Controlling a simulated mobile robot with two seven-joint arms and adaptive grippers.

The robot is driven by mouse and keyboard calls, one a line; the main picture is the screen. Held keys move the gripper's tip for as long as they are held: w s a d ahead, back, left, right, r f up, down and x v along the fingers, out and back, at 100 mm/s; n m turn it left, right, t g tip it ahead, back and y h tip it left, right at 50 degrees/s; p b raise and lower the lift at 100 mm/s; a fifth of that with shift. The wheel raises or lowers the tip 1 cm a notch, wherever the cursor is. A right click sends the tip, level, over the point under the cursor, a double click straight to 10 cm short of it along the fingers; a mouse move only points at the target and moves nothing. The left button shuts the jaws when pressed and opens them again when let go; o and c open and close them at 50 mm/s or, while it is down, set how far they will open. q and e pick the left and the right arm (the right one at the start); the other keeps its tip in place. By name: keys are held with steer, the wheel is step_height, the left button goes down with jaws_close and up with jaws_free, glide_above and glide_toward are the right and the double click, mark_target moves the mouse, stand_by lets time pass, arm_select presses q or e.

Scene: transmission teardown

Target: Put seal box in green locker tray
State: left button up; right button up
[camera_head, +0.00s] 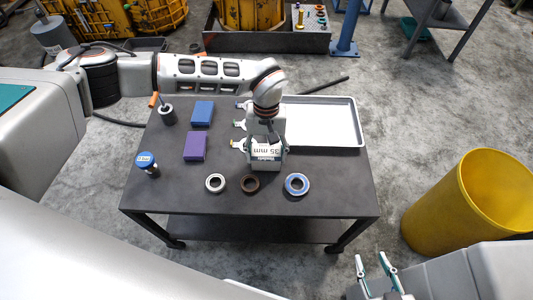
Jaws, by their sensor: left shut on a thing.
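My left gripper (266,148) is above the dark table, right of its middle. It is shut on the seal box (264,152), a small pale box with "35 mm" printed on it. The gripper's fingers cover parts of the box. My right gripper (373,262) is low in the picture, off the table's front right corner, with its fingers apart and nothing between them. I cannot clearly identify the green locker tray; a green surface (13,97) lies on a grey body at the left edge, and a small green item (416,29) is far back.
The dark table (330,192) bears a white tray (335,120), a blue box (202,113), a purple box (195,147), a blue-capped jar (147,163) and three rings (250,183). Small tools lie left of the tray. A yellow bin (440,215) stands at the right.

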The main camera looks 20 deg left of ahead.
arm_select(q)
steer(key=shift+f, duration=0.15)
steer(key=o, duration=1.1)
